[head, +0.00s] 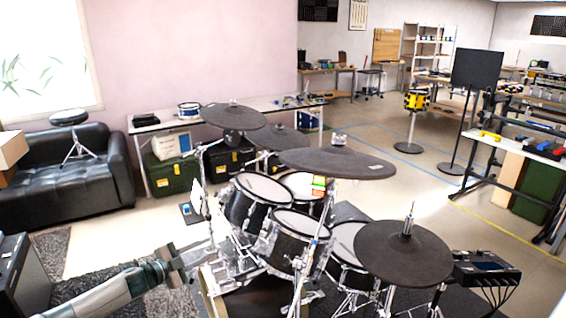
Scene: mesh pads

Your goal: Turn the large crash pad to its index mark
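A wide dark cymbal pad (337,162) stands in the middle of the drum kit, nearly level and seen at a slant. It looks like the large crash pad, though similar pads make this uncertain. A small pale mark shows near its right edge; I cannot tell whether it is the index mark. My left gripper (197,258) is at the lower left, beside the kit's left stands, well below and left of this pad and apart from it. Its fingers look spread, with nothing visible between them. My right gripper is out of view.
Other dark pads stand at the back left (233,115), behind the middle (274,137) and front right (403,253). Drums (264,188) and chrome stands crowd below. A drum module (485,267) is at right. A black sofa (70,180) is at left; open floor lies behind right.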

